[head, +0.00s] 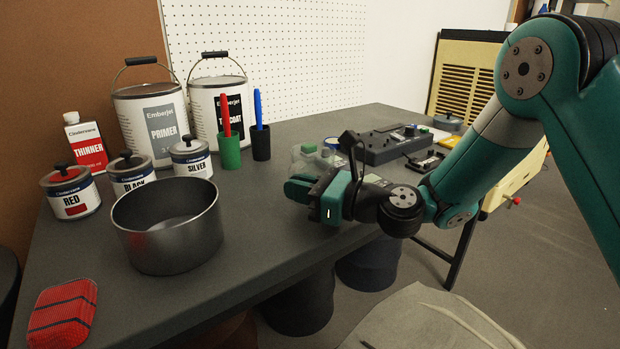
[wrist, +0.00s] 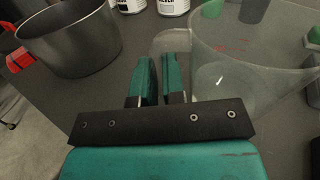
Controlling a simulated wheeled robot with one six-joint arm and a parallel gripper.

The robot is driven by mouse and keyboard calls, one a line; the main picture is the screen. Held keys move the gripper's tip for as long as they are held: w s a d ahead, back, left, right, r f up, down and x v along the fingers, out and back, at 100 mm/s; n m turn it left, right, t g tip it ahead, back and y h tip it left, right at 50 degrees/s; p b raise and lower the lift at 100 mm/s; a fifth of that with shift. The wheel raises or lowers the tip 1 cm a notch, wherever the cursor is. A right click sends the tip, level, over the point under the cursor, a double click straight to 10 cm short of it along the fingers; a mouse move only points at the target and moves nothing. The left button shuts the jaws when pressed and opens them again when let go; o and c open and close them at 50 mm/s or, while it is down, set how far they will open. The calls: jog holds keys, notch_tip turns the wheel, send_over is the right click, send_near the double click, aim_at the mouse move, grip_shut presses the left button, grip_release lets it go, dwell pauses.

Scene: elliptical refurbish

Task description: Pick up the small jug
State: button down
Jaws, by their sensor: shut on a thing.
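The small jug is clear and see-through. In the wrist view the jug (wrist: 240,65) stands upright at the right, with red marks on its wall and its handle (wrist: 172,42) towards my fingers. In the head view the jug (head: 309,157) shows partly behind my gripper (head: 302,188), which hides its lower part. My gripper, with green fingers, is shut on the jug's handle; it also shows in the wrist view (wrist: 160,82). I cannot tell whether the jug's base touches the table.
A dark pot (head: 168,228) stands on the grey table (head: 255,235) to the left, near a red sponge-like pad (head: 62,312). Paint tins, a green cup (head: 229,150) and a dark cup (head: 261,143) stand behind. A black device (head: 388,145) lies to the right of the jug.

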jog(key=shift+r, duration=0.1)
notch_tip(320, 180, up, 20)
jog(key=p, duration=0.8)
dwell(0.5)
